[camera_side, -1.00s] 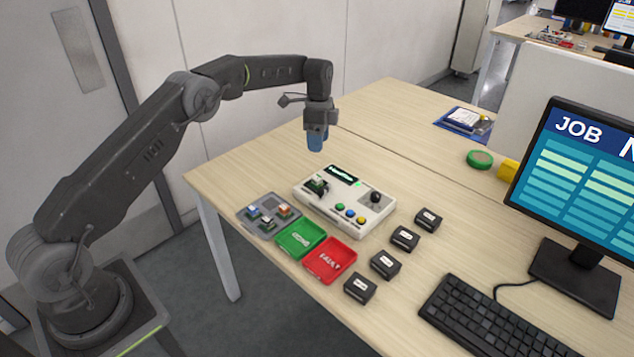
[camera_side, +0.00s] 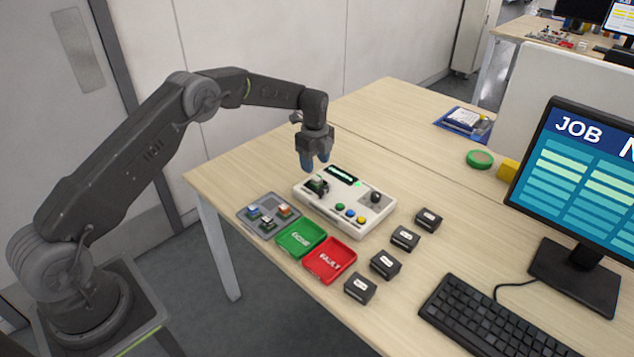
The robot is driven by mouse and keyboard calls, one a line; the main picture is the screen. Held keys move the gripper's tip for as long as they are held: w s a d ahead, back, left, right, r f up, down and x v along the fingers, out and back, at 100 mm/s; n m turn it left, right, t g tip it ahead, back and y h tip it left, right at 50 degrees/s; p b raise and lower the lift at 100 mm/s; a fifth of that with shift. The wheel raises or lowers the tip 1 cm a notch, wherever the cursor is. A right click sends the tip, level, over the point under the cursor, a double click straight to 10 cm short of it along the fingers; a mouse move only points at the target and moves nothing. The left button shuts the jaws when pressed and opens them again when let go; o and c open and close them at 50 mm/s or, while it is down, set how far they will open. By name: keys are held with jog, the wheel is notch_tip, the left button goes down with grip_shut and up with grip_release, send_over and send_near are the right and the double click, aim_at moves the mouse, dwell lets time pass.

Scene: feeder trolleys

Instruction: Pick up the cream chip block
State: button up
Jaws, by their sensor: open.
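A small block with a pale, cream-looking top (camera_side: 316,182) sits in the socket at the left of the white test console (camera_side: 340,218). It looks like the cream chip block, but it is small and its details are hard to make out. My gripper (camera_side: 316,164) points down above the back left of the console, a little above the block.
A green tray (camera_side: 290,250) and a red tray (camera_side: 318,270) lie in front of the console. Several black boxes (camera_side: 386,265) stand to the right. A keyboard (camera_side: 490,318) and monitor (camera_side: 580,180) are further right.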

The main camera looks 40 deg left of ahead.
aim_at(316, 176)
notch_tip(316, 176, down, 5)
jog(key=shift+w+f, duration=0.1)
jog(key=shift+w, duration=0.05)
jog(key=c, duration=1)
